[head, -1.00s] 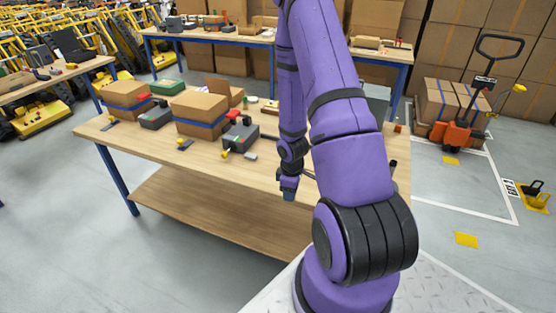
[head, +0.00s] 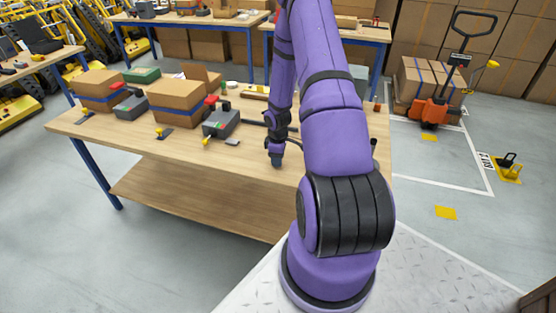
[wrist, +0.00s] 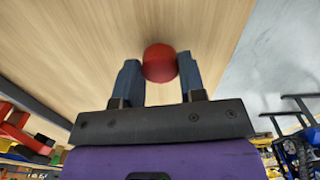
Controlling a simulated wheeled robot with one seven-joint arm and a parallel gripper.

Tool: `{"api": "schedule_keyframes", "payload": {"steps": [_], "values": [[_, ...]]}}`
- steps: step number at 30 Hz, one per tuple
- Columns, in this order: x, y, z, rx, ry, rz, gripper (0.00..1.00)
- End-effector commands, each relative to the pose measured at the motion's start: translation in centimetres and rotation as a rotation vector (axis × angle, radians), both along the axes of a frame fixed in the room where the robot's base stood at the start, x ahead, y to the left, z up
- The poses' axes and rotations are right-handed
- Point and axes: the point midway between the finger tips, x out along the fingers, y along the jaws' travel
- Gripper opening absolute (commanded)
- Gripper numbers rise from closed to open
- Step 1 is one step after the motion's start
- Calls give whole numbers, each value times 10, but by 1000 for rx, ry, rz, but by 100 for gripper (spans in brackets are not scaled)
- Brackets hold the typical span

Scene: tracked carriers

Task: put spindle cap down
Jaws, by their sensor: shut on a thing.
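The spindle cap looks like a round red piece (wrist: 160,63) in the wrist view. My gripper (wrist: 159,72) is shut on it, with one blue-grey finger on each side. Pale wooden tabletop lies beyond the cap. I cannot tell whether the cap touches the wood. In the head view my gripper (head: 276,160) points down over the bare front right part of the workbench (head: 200,165). The cap does not show clearly there.
A cardboard box (head: 175,103) with a blue band, a grey device (head: 221,124) with a red part, and several small yellow-and-grey pieces lie left of my gripper. Dark bars lie behind it. An orange pallet jack (head: 430,108) stands at the right.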

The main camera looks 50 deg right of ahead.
Motion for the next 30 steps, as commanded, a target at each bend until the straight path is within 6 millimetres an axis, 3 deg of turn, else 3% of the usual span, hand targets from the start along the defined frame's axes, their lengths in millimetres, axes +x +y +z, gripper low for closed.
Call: {"api": "schedule_keyframes", "payload": {"steps": [13,14,16,17,26,30], "values": [[-1,0,-11,0,1,-1,14],[-1,0,-11,0,1,-1,44],[-1,0,-11,0,1,-1,60],[-1,0,-11,0,1,-1,64],[-1,-1,-9,-1,0,-1,64],[0,-1,2,-2,-2,-2,64]]}}
